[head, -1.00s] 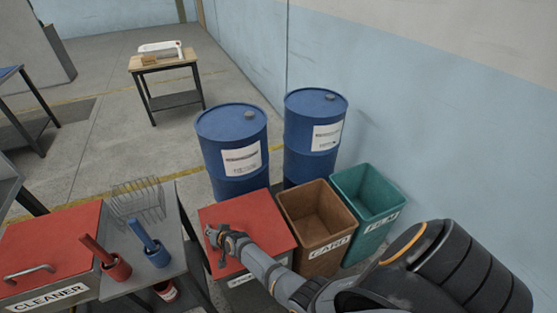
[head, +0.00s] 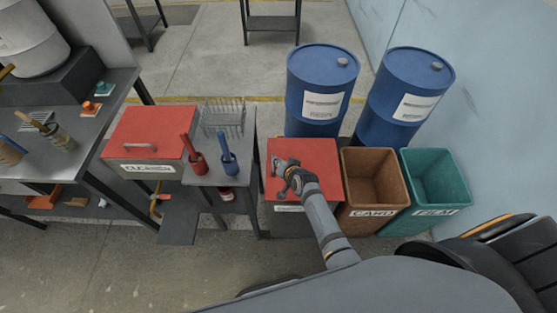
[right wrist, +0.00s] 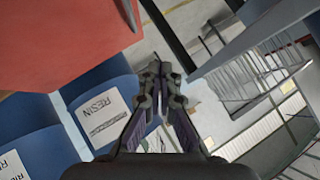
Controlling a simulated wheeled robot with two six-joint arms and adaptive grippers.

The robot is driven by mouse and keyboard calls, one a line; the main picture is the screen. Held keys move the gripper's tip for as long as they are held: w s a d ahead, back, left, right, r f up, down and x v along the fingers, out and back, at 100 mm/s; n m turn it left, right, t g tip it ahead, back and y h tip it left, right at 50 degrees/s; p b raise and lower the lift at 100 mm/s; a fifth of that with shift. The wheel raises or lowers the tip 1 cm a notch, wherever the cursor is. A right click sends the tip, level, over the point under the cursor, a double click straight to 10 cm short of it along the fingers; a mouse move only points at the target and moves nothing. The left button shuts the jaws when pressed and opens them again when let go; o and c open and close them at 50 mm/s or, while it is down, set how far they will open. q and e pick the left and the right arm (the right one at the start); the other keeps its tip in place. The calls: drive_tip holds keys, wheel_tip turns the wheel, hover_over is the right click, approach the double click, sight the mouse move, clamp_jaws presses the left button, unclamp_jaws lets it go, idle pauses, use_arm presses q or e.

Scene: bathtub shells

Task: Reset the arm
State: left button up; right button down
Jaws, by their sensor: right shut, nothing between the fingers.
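My right gripper (head: 283,169) is over the red top (head: 312,153) of a bin in the head view, its arm coming in from the lower right. It is shut and holds nothing. In the right wrist view its fingers (right wrist: 160,68) meet in the middle of the picture, with the red surface (right wrist: 60,35) at the upper left. I cannot tell how high above the red top the gripper is. My left gripper is not in view.
A brown CARD bin (head: 374,177) and a teal FILM bin (head: 436,182) stand right of the red bin. Two blue drums (head: 321,85) stand behind. At left are a red CLEANER box (head: 150,132), a wire rack (head: 223,118) and red (head: 197,163) and blue (head: 229,164) handled pots.

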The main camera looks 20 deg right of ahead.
drive_tip(key=shift+r, duration=0.1)
drive_tip(key=s+d+r+n+g+h, duration=0.1)
drive_tip(key=s+d+r+n+g, duration=0.2)
drive_tip(key=s, duration=0.5)
drive_tip(key=s+d+r+n+g+h, duration=0.1)
drive_tip(key=s+d+r+n+g, duration=0.1)
drive_tip(key=s+d+r, duration=0.45)
drive_tip(key=s+d+r+n+g+h, duration=0.1)
drive_tip(key=s+r+n+g, duration=0.1)
drive_tip(key=s, duration=0.8)
wheel_tip(320, 180, down, 26)
drive_tip(key=s+d+g, duration=0.1)
drive_tip(key=s+d, duration=0.1)
drive_tip(key=s, duration=0.1)
drive_tip(key=s+d+f+g, duration=0.1)
drive_tip(key=s+f, duration=1.5)
drive_tip(key=s, duration=0.2)
drive_tip(key=shift+d+f+m, duration=0.15)
drive_tip(key=shift+d+m, duration=0.05)
drive_tip(key=shift+m, duration=0.1)
drive_tip(key=shift+s, duration=0.1)
